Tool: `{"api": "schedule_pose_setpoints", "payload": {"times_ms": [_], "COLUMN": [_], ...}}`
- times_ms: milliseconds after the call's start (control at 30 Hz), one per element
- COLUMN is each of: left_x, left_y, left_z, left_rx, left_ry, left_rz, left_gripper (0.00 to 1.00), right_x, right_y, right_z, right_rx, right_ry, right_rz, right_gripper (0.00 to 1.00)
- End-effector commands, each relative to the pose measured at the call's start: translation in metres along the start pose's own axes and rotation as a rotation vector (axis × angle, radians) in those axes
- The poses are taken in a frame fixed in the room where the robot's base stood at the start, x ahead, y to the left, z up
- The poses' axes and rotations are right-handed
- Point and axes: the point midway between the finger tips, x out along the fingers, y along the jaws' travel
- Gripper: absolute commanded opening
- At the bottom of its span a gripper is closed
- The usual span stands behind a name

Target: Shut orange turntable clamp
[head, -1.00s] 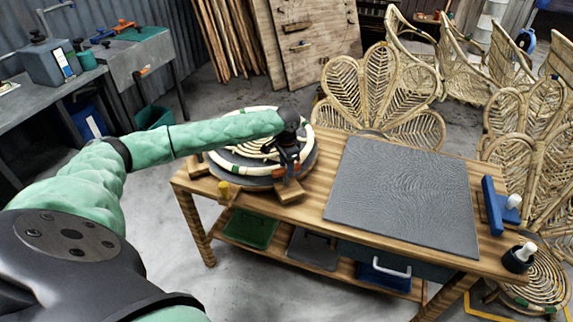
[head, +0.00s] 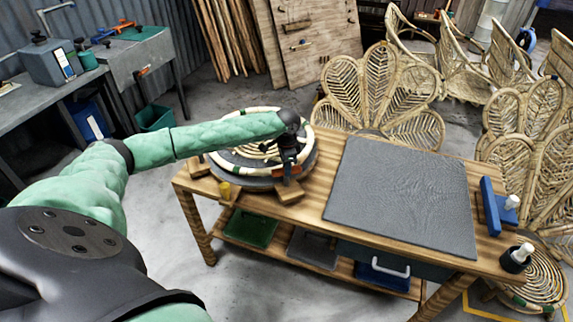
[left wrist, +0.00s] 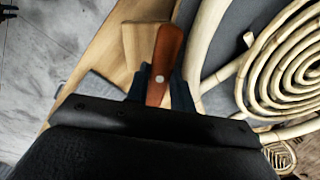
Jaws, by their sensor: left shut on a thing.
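The turntable (head: 228,181) stands at the left end of the wooden workbench, with a rattan coil (head: 238,151) on it. The coil also shows at the right of the left wrist view (left wrist: 285,75). My left gripper (head: 287,165) is at the turntable's front right edge. In the left wrist view my left gripper (left wrist: 160,85) is shut on the orange clamp handle (left wrist: 166,60), which sticks up between the fingers. A wooden block (head: 289,191) lies beneath the gripper at the rim. The clamp's lower part is hidden by the gripper. My right gripper is not in view.
A grey mat (head: 400,195) covers the bench's middle. A blue tool (head: 490,206) and a dark bottle (head: 516,258) stand at its right end. Rattan chair backs (head: 385,95) stand behind the bench.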

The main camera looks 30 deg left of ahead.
Motion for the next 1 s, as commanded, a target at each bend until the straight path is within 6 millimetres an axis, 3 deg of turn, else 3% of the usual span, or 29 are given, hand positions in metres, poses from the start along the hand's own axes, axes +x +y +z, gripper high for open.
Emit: {"api": "schedule_pose_setpoints", "payload": {"times_ms": [433,1000], "left_x": [-0.004,-0.002], "left_y": [-0.001,-0.001], "left_z": [0.0,0.0], "left_rx": [0.417,0.956], "left_ry": [0.002,0.001], "left_rz": [-0.002,-0.003], "left_gripper": [0.01,0.01], "right_x": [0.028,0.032], "right_y": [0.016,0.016], "right_z": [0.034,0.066], "right_rx": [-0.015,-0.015], "right_ry": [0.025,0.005], "right_rz": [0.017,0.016], "right_gripper": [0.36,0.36]}}
